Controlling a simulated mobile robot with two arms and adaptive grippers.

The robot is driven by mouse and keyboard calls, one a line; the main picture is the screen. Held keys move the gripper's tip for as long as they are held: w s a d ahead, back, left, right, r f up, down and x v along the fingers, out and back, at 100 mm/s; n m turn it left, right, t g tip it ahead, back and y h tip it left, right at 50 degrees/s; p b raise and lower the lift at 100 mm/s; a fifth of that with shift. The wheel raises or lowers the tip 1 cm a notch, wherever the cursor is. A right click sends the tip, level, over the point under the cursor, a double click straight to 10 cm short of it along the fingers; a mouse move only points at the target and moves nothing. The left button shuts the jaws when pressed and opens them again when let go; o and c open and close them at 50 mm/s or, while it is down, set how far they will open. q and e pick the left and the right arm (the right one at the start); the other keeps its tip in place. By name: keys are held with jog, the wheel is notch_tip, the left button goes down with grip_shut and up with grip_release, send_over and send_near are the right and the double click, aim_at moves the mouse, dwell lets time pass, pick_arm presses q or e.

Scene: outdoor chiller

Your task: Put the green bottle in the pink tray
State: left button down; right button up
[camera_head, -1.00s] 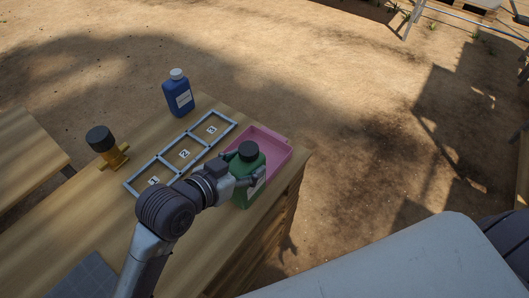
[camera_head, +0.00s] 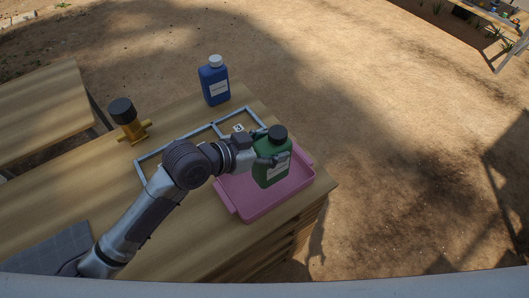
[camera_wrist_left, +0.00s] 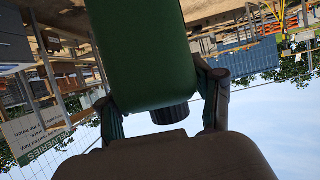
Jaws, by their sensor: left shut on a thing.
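The green bottle (camera_head: 270,172) with a black cap is upright or nearly so in the head view, over the pink tray (camera_head: 262,206). My left gripper (camera_head: 268,148) is shut on its upper part from the left. In the left wrist view the green bottle (camera_wrist_left: 145,50) fills the middle, between the two fingers of my left gripper (camera_wrist_left: 165,108). The bottle hides part of the tray. I cannot tell whether its base touches the tray floor. My right gripper is not in view.
A blue bottle (camera_head: 214,82) with a white cap stands at the back of the wooden table (camera_head: 180,235). A grey numbered frame (camera_head: 148,160) lies behind my left arm. A brass valve with a black knob (camera_head: 122,112) stands left of it. A grey mat (camera_head: 45,262) lies front left.

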pick_arm(q)
jog(key=shift+w+a+f, duration=0.3)
jog(key=shift+w+f, duration=0.05)
jog(key=shift+w, duration=0.15)
jog(key=shift+w+a+f, duration=0.3)
jog(key=shift+w, duration=0.2)
jog(key=shift+w+a+f, duration=0.15)
notch_tip(320, 180, down, 3)
jog(key=shift+f, duration=0.45)
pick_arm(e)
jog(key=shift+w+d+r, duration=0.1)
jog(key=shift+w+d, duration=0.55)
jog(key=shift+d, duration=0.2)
pick_arm(q)
jog(key=shift+f, duration=0.15)
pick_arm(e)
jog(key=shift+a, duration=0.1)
pick_arm(q)
jog(key=c, duration=0.5)
grip_release()
jog(key=o, duration=0.3)
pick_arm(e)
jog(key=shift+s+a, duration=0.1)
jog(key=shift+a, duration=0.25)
